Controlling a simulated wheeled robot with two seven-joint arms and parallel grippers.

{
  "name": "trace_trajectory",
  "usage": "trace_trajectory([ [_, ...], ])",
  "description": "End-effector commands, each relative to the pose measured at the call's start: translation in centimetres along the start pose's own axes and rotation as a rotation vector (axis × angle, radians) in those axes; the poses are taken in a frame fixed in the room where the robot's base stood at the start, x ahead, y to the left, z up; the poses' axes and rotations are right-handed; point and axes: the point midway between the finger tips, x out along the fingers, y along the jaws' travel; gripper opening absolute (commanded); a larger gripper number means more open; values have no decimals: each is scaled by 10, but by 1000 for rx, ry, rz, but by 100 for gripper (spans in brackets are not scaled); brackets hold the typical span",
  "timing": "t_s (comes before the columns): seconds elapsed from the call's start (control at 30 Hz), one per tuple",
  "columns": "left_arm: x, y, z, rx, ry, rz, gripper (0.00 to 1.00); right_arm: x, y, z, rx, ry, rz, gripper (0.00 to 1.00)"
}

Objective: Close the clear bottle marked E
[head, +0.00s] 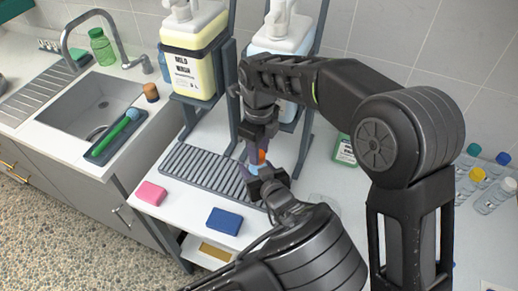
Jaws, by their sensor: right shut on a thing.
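My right gripper (259,143) points down over the drip grate and is shut on a small orange cap (262,156). A small clear, bluish bottle (254,168) shows just below the cap, mostly hidden between my two grippers. I cannot read a letter on it, nor tell whether the cap touches its neck. My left gripper (262,178) comes up from below, close to the bottle; I cannot see whether its fingers are closed on it.
A pink sponge (150,193) and blue sponge (223,221) lie in front. Several clear capped bottles (492,197) stand right. The sink (90,108) is left.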

Motion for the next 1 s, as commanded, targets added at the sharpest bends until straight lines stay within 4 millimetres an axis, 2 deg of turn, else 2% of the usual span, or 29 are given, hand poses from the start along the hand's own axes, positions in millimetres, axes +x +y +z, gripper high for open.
trace_trajectory([
  [0.1,0,0,0,1,0,-1,0,0,1,0,99,0,0,0],
  [0.33,0,0,0,1,0,0,0,0,0,0,101,-1,1,0],
  [0.37,0,0,0,1,0,0,0,0,0,0,101,-1,1,35],
  [0.6,0,0,0,1,0,0,0,0,0,0,100,-1,0,54],
  [0.87,0,0,0,0,0,0,0,-1,0,0,99,-1,0,54],
  [1.0,0,0,0,0,0,0,0,-12,0,1,100,-5,-2,54],
])
